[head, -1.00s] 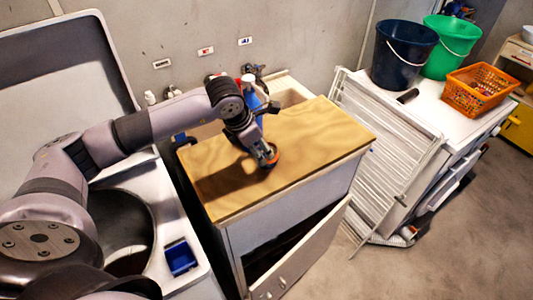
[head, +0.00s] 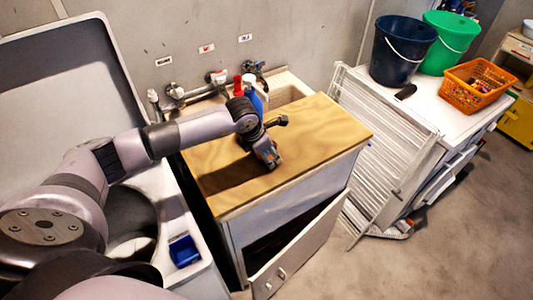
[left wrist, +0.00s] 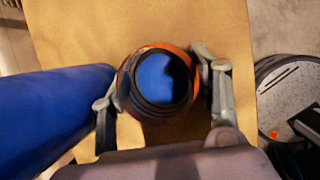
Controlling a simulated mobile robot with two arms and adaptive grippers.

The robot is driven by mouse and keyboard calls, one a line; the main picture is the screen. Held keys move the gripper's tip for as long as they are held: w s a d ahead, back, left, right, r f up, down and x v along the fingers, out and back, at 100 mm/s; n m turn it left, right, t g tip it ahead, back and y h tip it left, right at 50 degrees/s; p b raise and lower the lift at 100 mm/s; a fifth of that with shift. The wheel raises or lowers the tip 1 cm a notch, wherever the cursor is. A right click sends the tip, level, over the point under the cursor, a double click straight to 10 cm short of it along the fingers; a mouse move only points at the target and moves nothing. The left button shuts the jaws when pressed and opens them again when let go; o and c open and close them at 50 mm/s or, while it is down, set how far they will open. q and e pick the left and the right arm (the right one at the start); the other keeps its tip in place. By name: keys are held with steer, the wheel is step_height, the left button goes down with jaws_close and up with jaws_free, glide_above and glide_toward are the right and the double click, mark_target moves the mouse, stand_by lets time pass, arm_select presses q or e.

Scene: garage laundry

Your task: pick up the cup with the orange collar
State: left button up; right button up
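The cup with the orange collar shows in the left wrist view, with a dark rim (left wrist: 158,77), a blue inside and the orange collar just below the rim. My left gripper (left wrist: 161,92) has one finger on each side of it, and both look pressed against its wall. In the head view my left gripper (head: 270,159) is low over the wooden counter top (head: 325,125) and hides most of the cup. I cannot tell whether the cup is clear of the top. My right gripper is not in view.
A blue bottle (left wrist: 50,115) stands close beside the cup and my left finger. Taps (head: 174,93) and a sink (head: 290,91) lie behind the counter. A white drying rack (head: 378,145) leans to the right. The counter's right part is clear.

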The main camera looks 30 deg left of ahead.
arm_select(q)
steer(key=c, duration=0.5)
steer(key=shift+c, duration=0.2)
steer(key=shift+r, duration=0.1)
